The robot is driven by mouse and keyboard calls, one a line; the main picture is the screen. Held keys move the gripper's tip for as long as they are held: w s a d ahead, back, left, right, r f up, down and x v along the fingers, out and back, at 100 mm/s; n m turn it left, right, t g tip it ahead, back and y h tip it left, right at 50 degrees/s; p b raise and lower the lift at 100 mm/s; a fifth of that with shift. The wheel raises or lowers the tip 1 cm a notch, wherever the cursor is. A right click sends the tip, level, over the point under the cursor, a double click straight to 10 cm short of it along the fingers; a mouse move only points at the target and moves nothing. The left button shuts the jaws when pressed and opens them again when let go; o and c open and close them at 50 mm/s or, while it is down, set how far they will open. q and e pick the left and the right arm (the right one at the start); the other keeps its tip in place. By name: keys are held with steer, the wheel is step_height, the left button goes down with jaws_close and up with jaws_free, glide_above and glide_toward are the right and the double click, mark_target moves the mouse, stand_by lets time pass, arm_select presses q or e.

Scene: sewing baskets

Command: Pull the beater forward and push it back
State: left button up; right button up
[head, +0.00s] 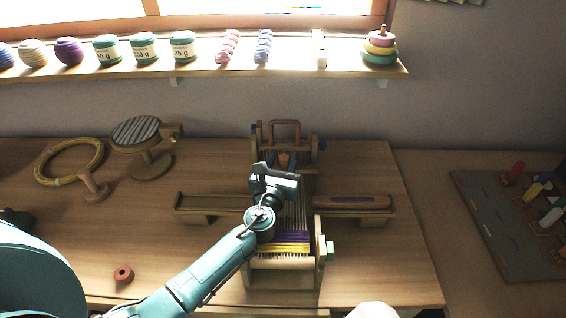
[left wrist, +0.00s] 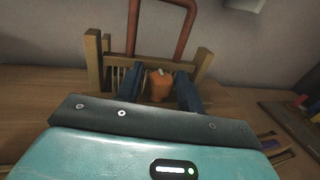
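A wooden table loom (head: 262,273) stands on the table, with yellow and purple weaving at its front. At its back is an upright wooden frame (left wrist: 94,62) with a red-brown arched bar (head: 285,123) rising behind. An orange knob (left wrist: 158,88) shows in front of this frame; I cannot tell for sure which part is the beater. My left gripper (head: 283,160) reaches over the loom from the front. Its two blue fingers are apart, one on each side of the knob. Whether they touch it is unclear.
Trays flank the loom at left (head: 200,202) and right (head: 388,212), the right one holding a shuttle (head: 350,201). Hoops on stands (head: 150,165) are at the back left. A small red-brown ring (head: 123,274) lies front left. A yarn shelf (head: 200,72) hangs above.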

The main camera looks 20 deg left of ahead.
arm_select(q)
steer(key=shift+o, duration=1)
steer(key=shift+s, duration=0.1)
steer(key=shift+s, duration=0.15)
steer(key=s, duration=1.2)
steer(key=shift+s+d+b, duration=0.4)
steer(key=shift+b, duration=0.05)
